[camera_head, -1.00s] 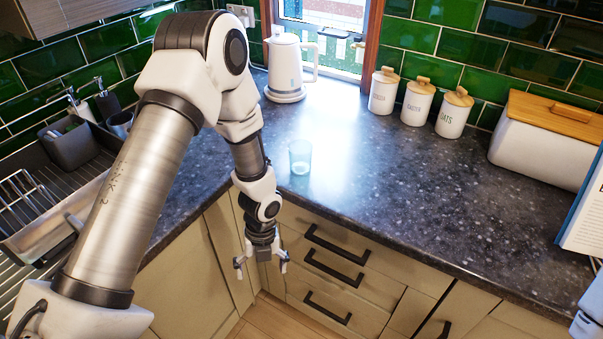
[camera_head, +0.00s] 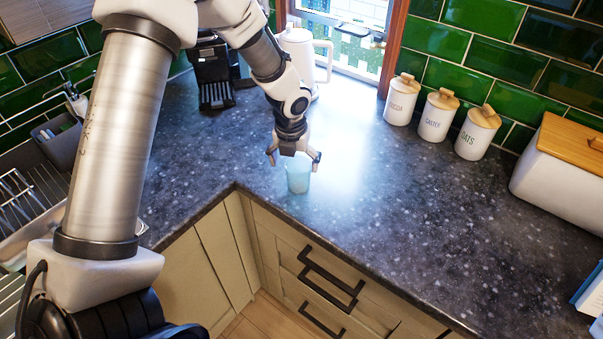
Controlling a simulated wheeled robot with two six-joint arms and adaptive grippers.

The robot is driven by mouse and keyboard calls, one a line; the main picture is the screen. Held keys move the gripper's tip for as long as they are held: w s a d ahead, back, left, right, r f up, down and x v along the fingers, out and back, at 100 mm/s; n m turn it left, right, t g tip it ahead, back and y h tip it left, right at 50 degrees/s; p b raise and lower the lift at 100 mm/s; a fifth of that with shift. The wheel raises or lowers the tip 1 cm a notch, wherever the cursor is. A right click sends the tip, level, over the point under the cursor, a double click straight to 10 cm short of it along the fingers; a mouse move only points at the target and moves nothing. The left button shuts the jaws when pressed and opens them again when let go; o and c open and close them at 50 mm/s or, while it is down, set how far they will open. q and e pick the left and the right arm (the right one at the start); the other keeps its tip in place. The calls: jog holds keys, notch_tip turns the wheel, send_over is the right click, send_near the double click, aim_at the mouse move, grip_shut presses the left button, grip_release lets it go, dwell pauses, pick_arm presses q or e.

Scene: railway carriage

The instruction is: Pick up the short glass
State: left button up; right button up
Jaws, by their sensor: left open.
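The short glass (camera_head: 298,181) is pale blue and see-through. It stands upright on the dark speckled countertop, near the inner corner of its front edge. My left gripper (camera_head: 294,162) is open and points down over the glass, with one finger to each side near the rim. I cannot tell whether the fingers touch the glass. My right gripper does not show.
A white kettle (camera_head: 300,50) and a black coffee machine (camera_head: 213,75) stand behind the arm. Three white canisters (camera_head: 438,115) and a bread bin (camera_head: 560,175) line the back right. A dish rack (camera_head: 25,205) is at left. The countertop (camera_head: 400,210) right of the glass is clear.

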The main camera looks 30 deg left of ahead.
pick_arm(q)
jog(key=f, duration=0.1)
jog(key=w+f, duration=0.1)
jog(key=f, duration=0.1)
jog(key=w+f+p, duration=0.1)
jog(key=f, duration=0.1)
jog(key=shift+d+f, duration=0.15)
jog(key=shift+f, duration=0.1)
jog(key=shift+s+r, duration=0.1)
jog(key=shift+s, duration=0.05)
jog(key=shift+s+r, duration=0.15)
jog(key=shift+s, duration=0.1)
jog(key=c, duration=0.5)
jog(key=shift+s, duration=0.1)
jog(key=c, duration=0.9)
